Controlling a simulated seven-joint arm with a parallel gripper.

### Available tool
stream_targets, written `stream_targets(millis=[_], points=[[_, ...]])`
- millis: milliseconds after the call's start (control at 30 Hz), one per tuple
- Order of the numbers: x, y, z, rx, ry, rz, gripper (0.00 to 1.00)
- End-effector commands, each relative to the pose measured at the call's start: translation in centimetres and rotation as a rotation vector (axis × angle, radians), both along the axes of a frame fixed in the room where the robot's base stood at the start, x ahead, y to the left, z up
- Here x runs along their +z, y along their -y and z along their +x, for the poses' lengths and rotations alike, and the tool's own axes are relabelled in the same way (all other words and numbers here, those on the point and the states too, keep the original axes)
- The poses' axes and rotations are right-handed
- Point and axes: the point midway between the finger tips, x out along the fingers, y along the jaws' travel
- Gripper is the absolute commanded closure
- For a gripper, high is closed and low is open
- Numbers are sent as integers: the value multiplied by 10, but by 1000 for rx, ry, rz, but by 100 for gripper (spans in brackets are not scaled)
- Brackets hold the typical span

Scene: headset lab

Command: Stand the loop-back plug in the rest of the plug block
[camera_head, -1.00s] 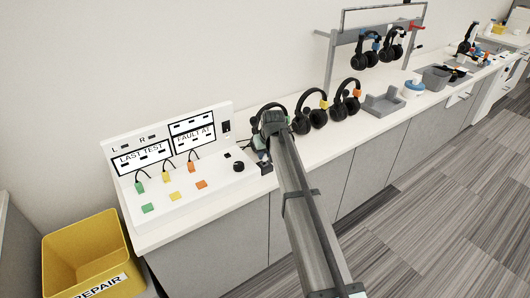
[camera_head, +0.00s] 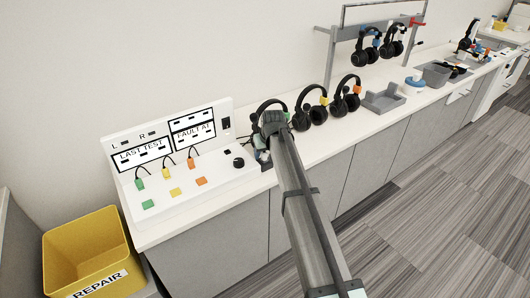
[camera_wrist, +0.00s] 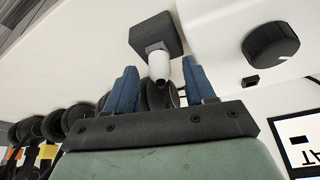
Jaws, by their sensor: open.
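In the wrist view, a small white plug (camera_wrist: 159,66) with a grey metal part is at a dark grey block (camera_wrist: 156,34), which looks like the plug block. The plug's metal part meets the block, but I cannot tell how it is seated. My gripper (camera_wrist: 159,72) has its two blue fingers apart, one on each side of the white plug, with gaps showing. In the head view, my gripper (camera_head: 263,155) is low over the bench beside the right end of the test panel. My arm and gripper hide most of the block and plug there.
The white test panel (camera_head: 215,182) with a black knob (camera_head: 239,163) and coloured plugs stands to the left. Several headsets stand to the right, the nearest (camera_head: 309,110) close to my arm. A grey tray (camera_head: 384,99) lies beyond them. A yellow bin (camera_head: 85,255) is at lower left.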

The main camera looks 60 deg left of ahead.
Motion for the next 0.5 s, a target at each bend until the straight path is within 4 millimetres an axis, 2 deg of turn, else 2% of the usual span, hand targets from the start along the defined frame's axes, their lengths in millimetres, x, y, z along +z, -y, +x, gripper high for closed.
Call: stream_targets(millis=[267,500], points=[[3,0,0,0,0,1,46],[26,0,1,0,0,1,46]])
